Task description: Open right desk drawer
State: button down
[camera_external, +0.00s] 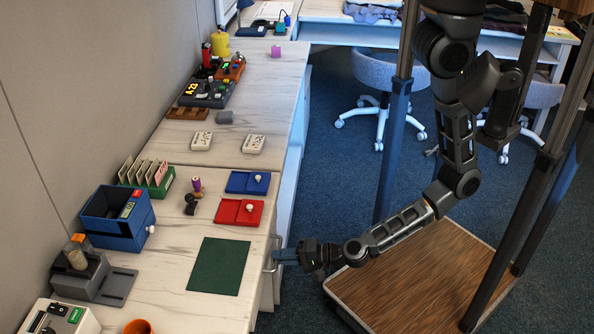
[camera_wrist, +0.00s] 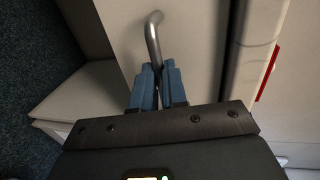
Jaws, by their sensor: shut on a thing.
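The desk drawer has a pale front (camera_wrist: 195,40) with a curved metal handle (camera_wrist: 153,38). In the external view the handle (camera_external: 270,256) is at the desk's right edge, beside the green mat. My gripper (camera_external: 279,256) reaches it from the right. In the wrist view the blue fingers of my gripper (camera_wrist: 160,75) are shut on the handle, one on each side. The far end of the handle is bare, and the fingers hide the near part. A dark narrow strip runs along the drawer front's right side; I cannot tell how far the drawer is out.
The desk top holds a green mat (camera_external: 219,266), a red tray (camera_external: 239,212), a blue tray (camera_external: 248,183) and a blue box (camera_external: 118,218). A wood-topped platform (camera_external: 420,285) stands to the right. Blue carpet (camera_external: 325,190) lies open between desk and platform. A chair (camera_external: 390,70) is farther back.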

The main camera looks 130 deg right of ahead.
jog(key=f+b+v, duration=0.1)
jog(key=f+v, duration=0.1)
jog(key=v, duration=0.9)
jog(key=f+v, duration=0.2)
jog(key=v, duration=0.9)
jog(key=shift+s+a+f+b, duration=0.35)
jog(key=shift+s, duration=0.05)
jog(key=c, duration=1.2)
grip_release()
jog(key=v, duration=0.7)
jog(key=shift+s+a+r+b, duration=0.1)
jog(key=shift+s+a+b, duration=0.2)
